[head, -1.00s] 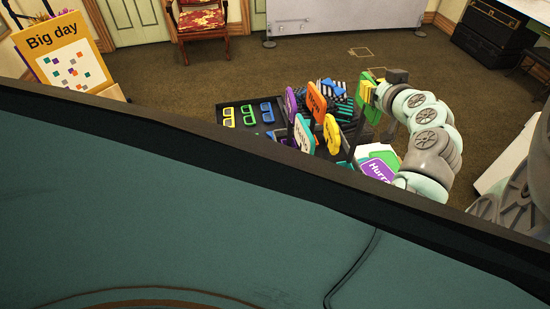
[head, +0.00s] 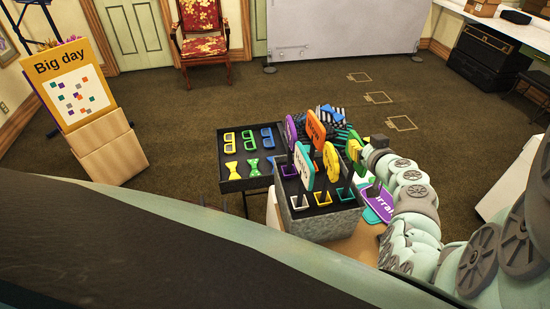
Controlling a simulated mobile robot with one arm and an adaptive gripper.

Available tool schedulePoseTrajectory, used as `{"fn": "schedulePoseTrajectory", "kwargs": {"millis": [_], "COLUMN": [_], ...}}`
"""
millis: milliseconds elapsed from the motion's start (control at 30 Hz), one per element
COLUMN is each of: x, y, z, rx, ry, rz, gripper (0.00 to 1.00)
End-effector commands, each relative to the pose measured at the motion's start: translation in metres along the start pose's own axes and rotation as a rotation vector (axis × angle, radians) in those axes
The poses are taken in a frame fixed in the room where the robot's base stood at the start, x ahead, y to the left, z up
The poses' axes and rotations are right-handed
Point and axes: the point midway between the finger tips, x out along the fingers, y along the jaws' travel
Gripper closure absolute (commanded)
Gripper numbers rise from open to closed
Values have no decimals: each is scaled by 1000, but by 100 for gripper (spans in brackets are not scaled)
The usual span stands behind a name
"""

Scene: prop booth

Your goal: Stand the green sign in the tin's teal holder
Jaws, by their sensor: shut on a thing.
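The grey tin (head: 322,228) stands on the near side of the dark tray, with several signs upright in it on dark sticks. The sign is upright, above the tin's right side. Whether its stick is in the teal holder I cannot tell. The fingertips are too small to make out.
Purple (head: 290,131), orange (head: 316,128), teal (head: 304,166) and yellow (head: 331,162) signs crowd the tin close to my gripper. A tray (head: 231,185) with glasses and bow ties is left. Flat signs (head: 379,203) lie right, under my arm. An easel board (head: 72,85) stands far left.

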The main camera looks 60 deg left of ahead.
Motion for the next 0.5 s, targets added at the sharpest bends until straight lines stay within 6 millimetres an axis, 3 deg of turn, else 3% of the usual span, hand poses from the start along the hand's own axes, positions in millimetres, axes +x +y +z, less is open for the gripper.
{"fn": "schedulePoseTrajectory", "kwargs": {"millis": [500], "x": [3], "y": [0], "z": [9], "rx": [0], "ry": [2], "rz": [2], "gripper": [100]}}
